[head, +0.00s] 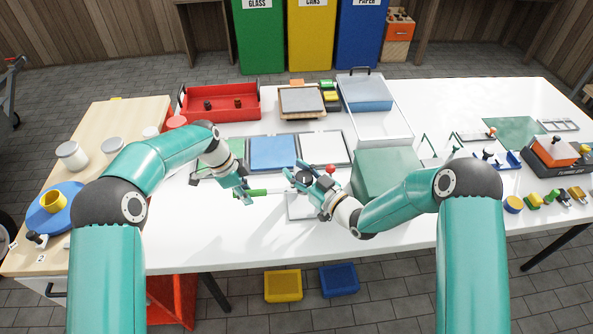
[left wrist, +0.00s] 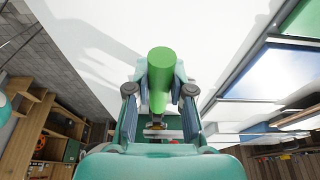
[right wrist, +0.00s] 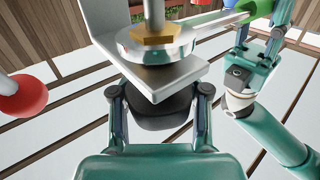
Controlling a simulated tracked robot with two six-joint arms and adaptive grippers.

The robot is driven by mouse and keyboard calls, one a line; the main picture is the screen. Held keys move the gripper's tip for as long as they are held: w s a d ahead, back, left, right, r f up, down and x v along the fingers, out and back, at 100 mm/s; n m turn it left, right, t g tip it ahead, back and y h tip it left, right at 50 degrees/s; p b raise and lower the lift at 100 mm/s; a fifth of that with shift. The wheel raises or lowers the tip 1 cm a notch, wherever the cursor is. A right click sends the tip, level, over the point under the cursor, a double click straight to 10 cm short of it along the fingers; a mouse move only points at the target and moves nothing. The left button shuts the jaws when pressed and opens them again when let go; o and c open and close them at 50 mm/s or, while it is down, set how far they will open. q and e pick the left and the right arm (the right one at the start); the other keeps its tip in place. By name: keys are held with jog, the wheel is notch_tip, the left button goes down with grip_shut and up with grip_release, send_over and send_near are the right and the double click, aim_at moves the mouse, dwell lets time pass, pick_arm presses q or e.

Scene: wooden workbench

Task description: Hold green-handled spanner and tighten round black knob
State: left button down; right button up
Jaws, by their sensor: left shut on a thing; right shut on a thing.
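My left gripper (head: 243,191) is shut on the green handle (head: 257,192) of the spanner; the handle stands between its fingers in the left wrist view (left wrist: 160,75). In the right wrist view the spanner's metal ring end (right wrist: 190,48) lies around a brass hex nut (right wrist: 158,34) on a bolt, above a grey metal bracket (right wrist: 170,78). My right gripper (right wrist: 160,98) is shut on the round black knob (right wrist: 162,112) under the bracket. The fingers hide part of the knob. In the head view my right gripper (head: 314,184) is beside the bracket.
A red ball-topped part (head: 331,168) stands close to my right gripper. The white bench front (head: 240,240) is clear.

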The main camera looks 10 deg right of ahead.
aim_at(311, 174)
jog(key=shift+m+t+h, duration=0.3)
